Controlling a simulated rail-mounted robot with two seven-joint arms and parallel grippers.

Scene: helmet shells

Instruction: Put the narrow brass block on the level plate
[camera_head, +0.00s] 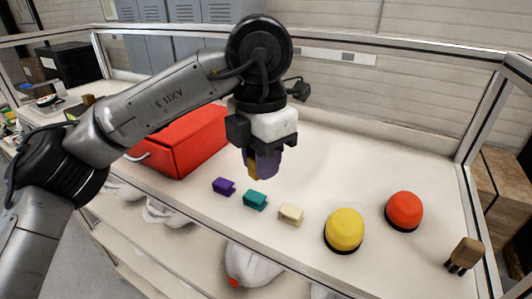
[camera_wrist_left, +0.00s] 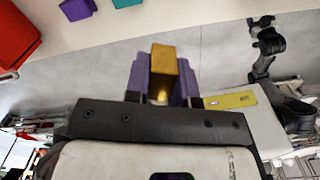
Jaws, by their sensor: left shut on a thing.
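My left gripper (camera_head: 262,165) is shut on the narrow brass block (camera_head: 253,171) and holds it above the white table top. In the left wrist view the brass block (camera_wrist_left: 162,72) stands between the two purple fingers of the left gripper (camera_wrist_left: 165,85), its end sticking out past them. In the head view the fingers hide most of the block. I cannot make out a level plate in either view. A dark jointed arm in the right of the left wrist view seems to be my right arm; its gripper (camera_wrist_left: 262,24) is too small to read.
Below the gripper lie a purple block (camera_head: 223,186), a teal block (camera_head: 255,200) and a cream block (camera_head: 290,213). A red case (camera_head: 185,140) stands left. A yellow dome (camera_head: 344,229), a red dome (camera_head: 404,210) and a brown pronged piece (camera_head: 466,253) stand right. The back middle is clear.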

